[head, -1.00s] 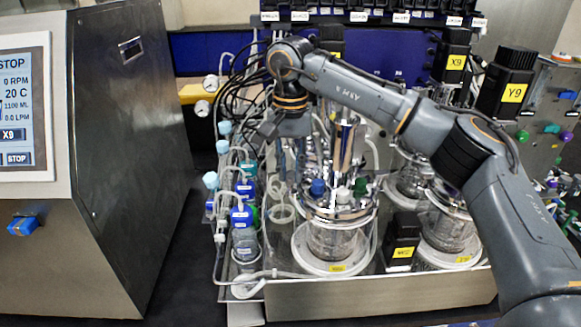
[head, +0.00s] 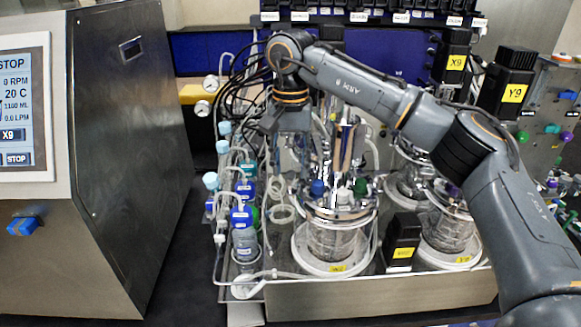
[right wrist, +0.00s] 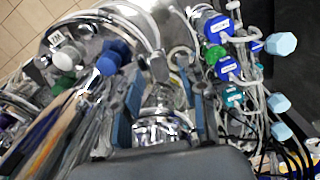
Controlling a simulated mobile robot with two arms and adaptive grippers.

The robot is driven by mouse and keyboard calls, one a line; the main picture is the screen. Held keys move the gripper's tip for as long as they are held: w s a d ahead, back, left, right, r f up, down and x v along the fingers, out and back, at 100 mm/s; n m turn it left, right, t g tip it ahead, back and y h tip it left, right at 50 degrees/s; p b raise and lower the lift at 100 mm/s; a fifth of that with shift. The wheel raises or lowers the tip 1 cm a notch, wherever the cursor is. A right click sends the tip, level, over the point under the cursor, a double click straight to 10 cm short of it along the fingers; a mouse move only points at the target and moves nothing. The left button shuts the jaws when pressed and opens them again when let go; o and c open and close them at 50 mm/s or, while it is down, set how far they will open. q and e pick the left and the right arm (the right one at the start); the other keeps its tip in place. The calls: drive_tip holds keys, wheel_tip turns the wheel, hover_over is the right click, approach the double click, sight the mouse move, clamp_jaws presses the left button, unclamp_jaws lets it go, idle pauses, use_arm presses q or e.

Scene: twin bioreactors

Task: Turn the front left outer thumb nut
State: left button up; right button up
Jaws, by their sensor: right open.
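The front left bioreactor vessel (head: 333,240) is a glass jar with a shiny metal head plate (head: 338,211). My right gripper (head: 288,178) points down beside the left side of this head plate. In the right wrist view its two fingers (right wrist: 160,88) are apart, with a gap between them. A small metal knob (right wrist: 158,68), perhaps the outer thumb nut, shows just beyond the fingertips at the plate's edge; I cannot tell whether it lies between them. In the head view the nut cannot be made out. My left gripper is not in view.
Blue (head: 317,187) and green caps (head: 360,186) stand on the head plate. Bottles with blue caps (head: 240,217) and tubing line the left side. A black box (head: 402,240) stands right of the vessel. A steel cabinet (head: 130,160) is at left, with a dark gap between.

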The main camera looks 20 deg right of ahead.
sight(290, 175)
wheel_tip(290, 175, up, 11)
idle(0.3)
